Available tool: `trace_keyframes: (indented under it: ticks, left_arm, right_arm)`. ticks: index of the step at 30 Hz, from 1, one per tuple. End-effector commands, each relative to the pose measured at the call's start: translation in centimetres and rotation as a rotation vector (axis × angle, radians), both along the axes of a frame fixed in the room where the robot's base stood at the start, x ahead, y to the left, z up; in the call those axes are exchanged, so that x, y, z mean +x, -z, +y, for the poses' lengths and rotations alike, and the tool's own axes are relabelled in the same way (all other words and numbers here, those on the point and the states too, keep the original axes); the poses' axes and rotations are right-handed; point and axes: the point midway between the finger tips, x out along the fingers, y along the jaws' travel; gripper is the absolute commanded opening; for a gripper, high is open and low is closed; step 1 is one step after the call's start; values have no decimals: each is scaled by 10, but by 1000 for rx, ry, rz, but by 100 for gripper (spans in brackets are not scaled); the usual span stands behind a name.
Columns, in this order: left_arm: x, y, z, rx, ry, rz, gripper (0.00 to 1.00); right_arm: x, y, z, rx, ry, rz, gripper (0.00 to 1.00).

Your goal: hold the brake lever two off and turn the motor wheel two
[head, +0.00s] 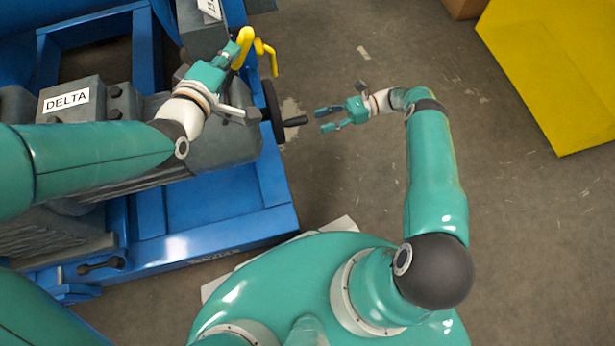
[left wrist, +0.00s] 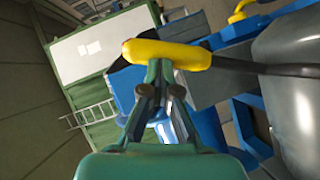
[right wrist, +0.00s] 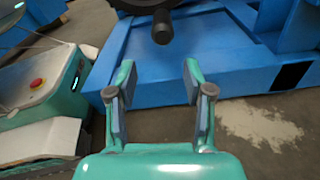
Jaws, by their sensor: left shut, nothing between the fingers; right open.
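A lever with a yellow grip (head: 244,46) stands on the blue machine by the DELTA unit. Its yellow grip (left wrist: 175,54) and dark rod cross the left wrist view right at my left fingertips. My left gripper (head: 233,54) is shut with nothing between its fingers; whether it touches the grip I cannot tell. The dark motor wheel (head: 271,110) is seen nearly edge-on, its black crank handle (head: 295,121) pointing right. My right gripper (head: 324,118) is open and empty, a short gap right of the handle. The handle (right wrist: 162,28) shows ahead of the open fingers.
A second yellow part (head: 267,55) stands just right of the lever. The grey DELTA unit (head: 112,95) sits on the blue frame (head: 215,225). A yellow panel (head: 560,70) and a brown box (head: 464,8) lie upper right. The floor around my right gripper is clear.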

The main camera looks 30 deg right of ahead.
Motion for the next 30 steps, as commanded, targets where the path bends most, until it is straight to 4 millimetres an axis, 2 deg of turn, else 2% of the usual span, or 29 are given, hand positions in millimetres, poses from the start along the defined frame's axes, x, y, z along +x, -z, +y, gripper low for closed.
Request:
trace_keyframes:
  ticks: [7,13,21,30]
  left_arm:
    - [2,-2,-1,-4,-2,-6,0]
    - [2,-2,-1,-4,-2,-6,0]
    - [2,-2,-1,-5,-3,-6,0]
    - [2,-2,-1,-5,-3,-6,0]
  right_arm:
    - [-4,26,37,-152,-60,9,52]
    - [-20,49,66,-305,-143,-10,52]
    - [-53,71,98,-513,-299,-91,52]
    - [-96,81,119,-719,-505,-256,52]
